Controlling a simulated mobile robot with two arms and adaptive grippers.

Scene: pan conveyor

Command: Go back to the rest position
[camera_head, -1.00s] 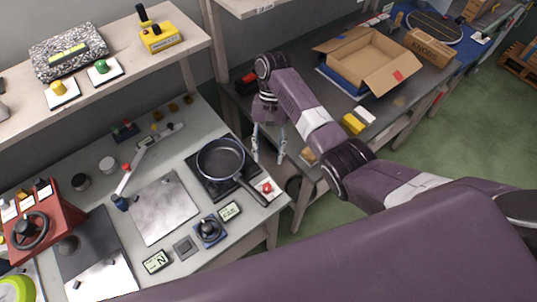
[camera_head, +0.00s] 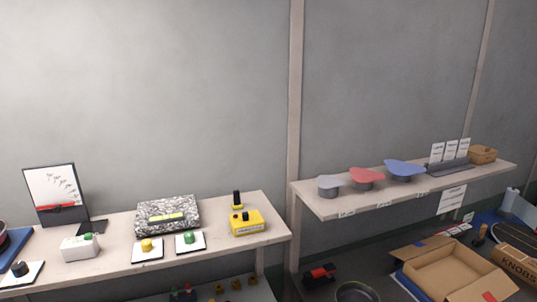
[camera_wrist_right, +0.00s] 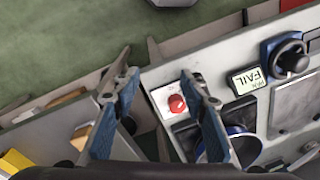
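In the right wrist view my right gripper (camera_wrist_right: 158,82) is open, with its two fingers well apart and nothing between the tips. A red button (camera_wrist_right: 177,103) on a white plate lies beyond and beside the right-hand finger. Part of a dark round pan (camera_wrist_right: 240,148) shows at the lower right, partly hidden by that finger. My left gripper is in no view.
The head view shows a left shelf (camera_head: 110,262) with buttons and a yellow box (camera_head: 246,222). The right shelf (camera_head: 322,203) holds several coloured pieces. An open cardboard box (camera_head: 455,268) stands below.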

